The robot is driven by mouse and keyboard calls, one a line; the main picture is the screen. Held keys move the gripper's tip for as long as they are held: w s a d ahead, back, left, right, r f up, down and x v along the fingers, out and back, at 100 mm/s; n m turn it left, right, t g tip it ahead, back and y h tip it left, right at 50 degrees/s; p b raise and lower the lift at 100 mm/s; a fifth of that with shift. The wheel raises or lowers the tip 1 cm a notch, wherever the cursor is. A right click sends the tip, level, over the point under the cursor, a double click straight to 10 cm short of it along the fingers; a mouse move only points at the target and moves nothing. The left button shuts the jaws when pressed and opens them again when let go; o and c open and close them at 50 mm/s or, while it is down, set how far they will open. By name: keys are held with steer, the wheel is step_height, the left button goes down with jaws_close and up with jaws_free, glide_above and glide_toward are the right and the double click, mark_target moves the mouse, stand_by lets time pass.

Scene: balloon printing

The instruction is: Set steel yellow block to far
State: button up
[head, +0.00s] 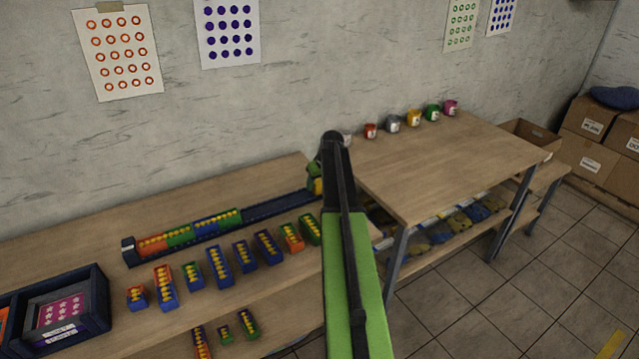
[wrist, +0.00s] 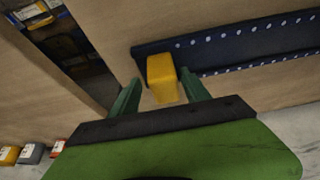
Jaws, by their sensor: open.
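A yellow block (wrist: 162,78) stands at the near end of the dark blue rail (wrist: 240,48) in the wrist view. My gripper (wrist: 160,84) is open, with one dark green finger on each side of the block. Whether the fingers touch it I cannot tell. In the head view, my gripper (head: 315,174) is at the right end of the rail (head: 265,207), and a small patch of yellow (head: 317,187) shows there. My arm partly hides that end.
Orange, green and blue studded pieces (head: 190,229) sit on the rail's left part. Several loose pieces (head: 218,262) stand in front of it. A dark tray (head: 96,288) is at the left. A second table (head: 440,165) with small paint cups (head: 392,122) stands to the right.

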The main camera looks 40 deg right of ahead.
steer(key=p+v, duration=1.5)
steer(key=v, duration=0.2)
steer(key=shift+a, duration=0.1)
